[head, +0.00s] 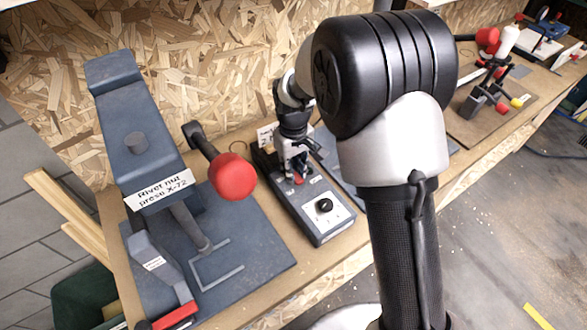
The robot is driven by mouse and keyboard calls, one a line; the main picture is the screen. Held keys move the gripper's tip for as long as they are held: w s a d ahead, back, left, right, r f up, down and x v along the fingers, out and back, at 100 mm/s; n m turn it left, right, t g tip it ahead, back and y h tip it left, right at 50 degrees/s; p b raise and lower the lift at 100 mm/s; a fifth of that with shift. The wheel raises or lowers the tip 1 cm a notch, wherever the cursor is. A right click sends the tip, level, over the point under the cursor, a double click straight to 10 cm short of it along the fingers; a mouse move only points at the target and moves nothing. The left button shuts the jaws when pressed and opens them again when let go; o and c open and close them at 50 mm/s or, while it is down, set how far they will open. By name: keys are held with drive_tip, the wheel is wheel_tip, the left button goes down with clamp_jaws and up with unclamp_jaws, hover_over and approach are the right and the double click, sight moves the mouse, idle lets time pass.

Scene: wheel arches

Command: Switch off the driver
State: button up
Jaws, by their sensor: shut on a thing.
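The box that looks like the driver (318,226) is a long dark grey unit on the bench. Its front end has a pale panel with a black knob (323,205). My gripper (297,174) points down over the middle of the box. It is shut on a small red part (298,179) on top of the box, which shows at the fingertips. The fingers hide most of this part, so I cannot tell its position.
A blue-grey rivet nut press (133,150) with a red-knobbed lever (232,177) stands close on the left. My arm covers the middle right. Other tools with red handles (487,38) stand on the bench at the far right. A chipboard wall (220,60) rises behind.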

clamp_jaws()
drive_tip(key=shift+s+d+t+y+b, duration=0.15)
drive_tip(key=shift+t+y+b, duration=0.15)
drive_tip(key=shift+t+b, duration=0.35)
drive_tip(key=o, duration=0.7)
unclamp_jaws()
